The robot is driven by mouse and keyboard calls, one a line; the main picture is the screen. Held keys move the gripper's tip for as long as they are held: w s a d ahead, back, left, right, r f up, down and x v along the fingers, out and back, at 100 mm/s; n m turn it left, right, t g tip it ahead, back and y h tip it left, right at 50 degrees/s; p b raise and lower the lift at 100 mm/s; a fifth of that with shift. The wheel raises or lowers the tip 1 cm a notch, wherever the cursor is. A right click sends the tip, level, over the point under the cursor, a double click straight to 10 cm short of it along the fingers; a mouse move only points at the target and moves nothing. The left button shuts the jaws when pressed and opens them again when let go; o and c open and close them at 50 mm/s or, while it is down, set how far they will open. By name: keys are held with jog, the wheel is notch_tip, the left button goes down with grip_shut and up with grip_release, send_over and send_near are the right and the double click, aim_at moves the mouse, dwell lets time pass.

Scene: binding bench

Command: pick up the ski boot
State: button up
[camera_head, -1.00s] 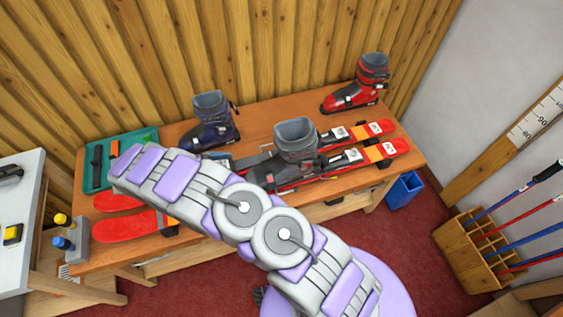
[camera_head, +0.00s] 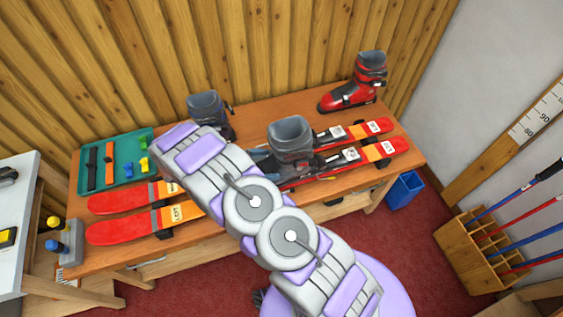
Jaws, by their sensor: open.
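Three ski boots stand on the wooden bench (camera_head: 270,112). A red and black boot (camera_head: 340,98) stands upright at the far right. A dark boot with a grey cuff (camera_head: 206,105) stands at the back left, its lower part partly hidden by my arm. Another boot with a grey cuff (camera_head: 290,135) stands in the middle at the skis, its lower part partly covered by my arm. My arm crosses the picture from the lower right to the upper left. My gripper cannot be made out; the arm seems to hide it.
Two red skis (camera_head: 125,230) lie along the bench, partly under my arm. A green tray (camera_head: 127,172) with small parts is at the left. A blue bin (camera_head: 403,190) and a wooden pole rack (camera_head: 477,250) stand at the right.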

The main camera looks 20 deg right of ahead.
jog(key=shift+x, duration=1)
jog(key=shift+a+r, duration=0.1)
jog(key=shift+a, duration=0.4)
jog(key=shift+c, duration=0.2)
jog(key=shift+a, duration=0.2)
jog(key=shift+c, duration=0.8)
jog(key=shift+d, duration=0.35)
jog(key=c, duration=1.5)
jog(key=shift+o, duration=0.2)
jog(key=shift+r, duration=0.15)
